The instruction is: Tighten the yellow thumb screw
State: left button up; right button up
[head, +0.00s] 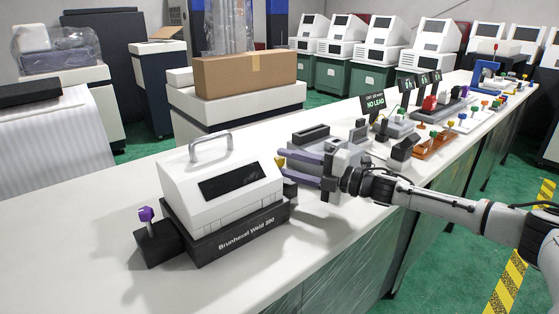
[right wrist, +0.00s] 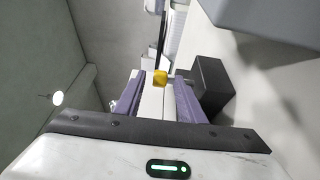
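The yellow thumb screw (head: 280,162) sticks out at the right side of a white machine (head: 222,195) with a dark screen and a black labelled base. My right gripper (head: 284,164) reaches in from the right, its two purple fingers open and spread to either side of the screw. In the right wrist view, the yellow screw (right wrist: 159,78) shows between the ends of the open fingers (right wrist: 155,82). I cannot tell whether either finger touches it. My left gripper is not in view.
A purple knob (head: 146,214) stands on a black block at the machine's left. A dark block (head: 290,188) sits just below the screw. A grey device (head: 312,140) stands close behind my right gripper. The white bench (head: 95,240) is clear at front left.

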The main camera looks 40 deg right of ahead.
jog(key=shift+x, duration=1.45)
grip_shut()
jog(key=shift+f, duration=0.1)
